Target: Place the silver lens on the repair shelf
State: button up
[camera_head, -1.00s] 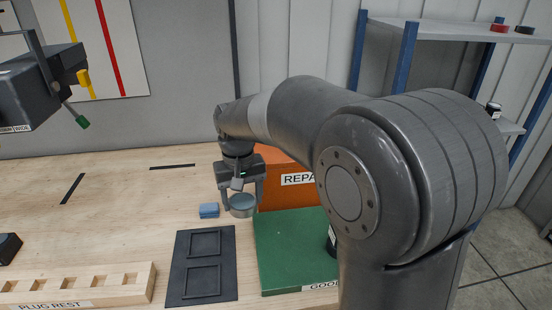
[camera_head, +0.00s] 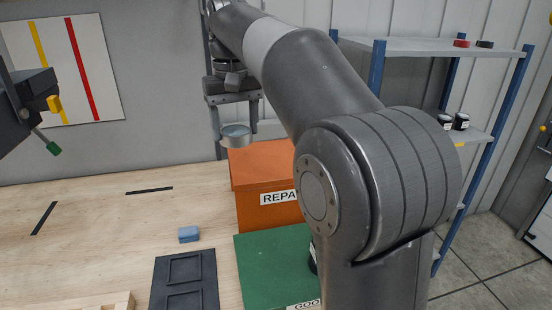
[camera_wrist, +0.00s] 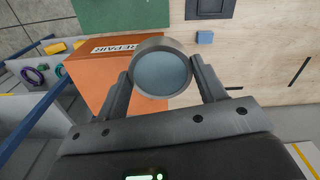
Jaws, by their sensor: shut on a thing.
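The silver lens (camera_head: 236,136) is a short round metal cylinder with a bluish glass face. My gripper (camera_head: 236,132) is shut on it and holds it in the air, above and slightly behind the orange box's near face. In the wrist view the lens (camera_wrist: 161,69) sits between both fingers. The orange box (camera_head: 262,172) stands on the workbench with a label reading "REPA", the rest hidden by my arm. In the wrist view its label (camera_wrist: 112,46) reads "REPAIR". No other surface marked repair is readable.
A blue-posted shelf rack (camera_head: 432,47) at the right holds small dark cylinders (camera_head: 460,121) and red and black discs. A dark device (camera_head: 28,105) hangs at left.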

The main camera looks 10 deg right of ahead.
jog(key=w+d, duration=0.3)
jog(key=d, duration=0.8)
jog(key=w+d, duration=0.4)
jog(key=d, duration=0.7)
jog(key=w+a+f, duration=0.2)
jog(key=f, duration=0.2)
jog(key=w+a+f, duration=0.2)
jog(key=a+f, duration=0.1)
jog(key=f, duration=0.1)
jog(key=w+a+f, duration=0.2)
jog(key=a+f, duration=0.1)
jog(key=f, duration=0.1)
jog(key=shift+w+a+f, duration=0.1)
jog(key=shift+w+a, duration=0.1)
jog(key=shift+a, duration=0.05)
jog(key=shift+a+f, duration=0.1)
jog(key=shift+f, duration=1.95)
jog(key=shift+f, duration=0.15)
jog(key=o, duration=1.1)
jog(key=shift+o, duration=0.2)
